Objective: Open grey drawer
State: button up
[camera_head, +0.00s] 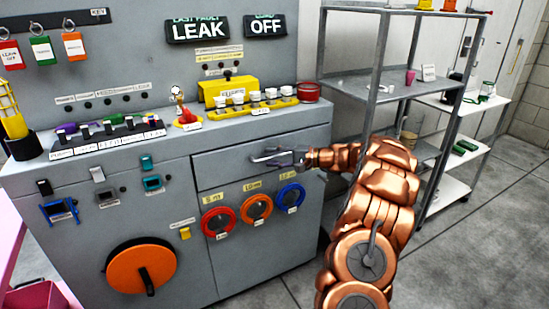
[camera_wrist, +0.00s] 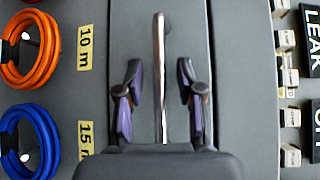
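The grey drawer (camera_head: 222,174) is a wide panel at the upper right of the grey cabinet's front, and it looks closed. Its metal bar handle (camera_head: 264,158) sticks out from the drawer front. In the wrist view the handle (camera_wrist: 160,75) runs lengthwise between my fingers. My gripper (camera_head: 287,158) is at the handle, coming from the right. In the wrist view my gripper (camera_wrist: 158,97) is open, with one dark finger on each side of the bar and a visible gap to both. The grey drawer front (camera_wrist: 190,35) fills the middle of that view.
A yellow block (camera_head: 228,90) and white-capped parts sit on the cabinet top. A metal shelf rack (camera_head: 372,90) stands right of the cabinet, behind my arm. Floor at the lower right is clear.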

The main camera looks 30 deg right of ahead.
grip_shut()
jog(key=shift+d, duration=0.1)
dwell(0.5)
